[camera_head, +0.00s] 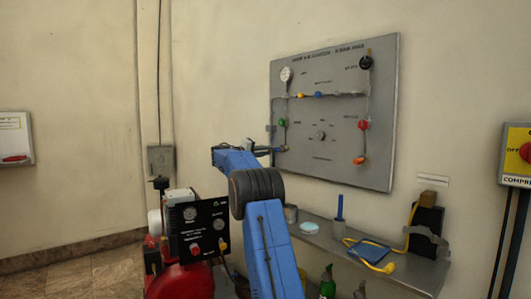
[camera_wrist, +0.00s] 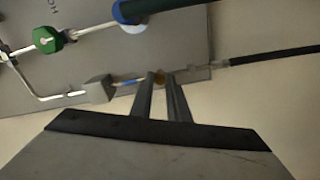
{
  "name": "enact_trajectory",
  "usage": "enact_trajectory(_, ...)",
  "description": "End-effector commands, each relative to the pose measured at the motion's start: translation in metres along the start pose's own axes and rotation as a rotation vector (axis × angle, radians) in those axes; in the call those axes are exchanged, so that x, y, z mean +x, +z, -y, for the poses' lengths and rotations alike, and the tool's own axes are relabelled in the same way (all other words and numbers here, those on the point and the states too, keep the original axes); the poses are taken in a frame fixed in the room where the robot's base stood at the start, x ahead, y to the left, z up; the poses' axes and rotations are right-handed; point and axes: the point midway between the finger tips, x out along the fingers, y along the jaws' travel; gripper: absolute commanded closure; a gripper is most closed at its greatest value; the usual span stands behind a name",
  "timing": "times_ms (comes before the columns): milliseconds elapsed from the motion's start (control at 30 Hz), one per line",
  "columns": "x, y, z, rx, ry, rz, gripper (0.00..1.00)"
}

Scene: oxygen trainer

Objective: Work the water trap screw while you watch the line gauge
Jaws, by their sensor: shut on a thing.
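The grey wall panel (camera_head: 335,165) carries pipes, valves and a round white-faced gauge (camera_head: 287,74) at its upper left; its reading is too small to make out. My gripper (camera_head: 284,149) is at the panel's lower left edge, below the green valve (camera_head: 282,122). In the wrist view my gripper (camera_wrist: 161,78) is shut, with a small brass-coloured piece (camera_wrist: 158,77) between its fingertips, which looks like the water trap screw. The piece is in line with a grey block (camera_wrist: 98,89) and a thin rod with a blue band (camera_wrist: 129,82). The fingers hide part of it.
A shelf (camera_head: 345,250) with a blue tool, a yellow hose and cups stands below the panel. A red compressor (camera_head: 180,283) with a black gauge box (camera_head: 198,230) is at the lower left. A black hose (camera_wrist: 270,54) runs right in the wrist view.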

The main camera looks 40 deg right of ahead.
Motion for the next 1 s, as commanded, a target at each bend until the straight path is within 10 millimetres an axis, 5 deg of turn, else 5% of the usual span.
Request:
enact_trajectory(400, -0.0011, -0.0013, 0.0010, -0.244, -0.001, -0.003, 1.00)
enact_trajectory(1000, -0.0014, -0.0015, 0.0014, -0.303, -0.001, -0.004, 1.00)
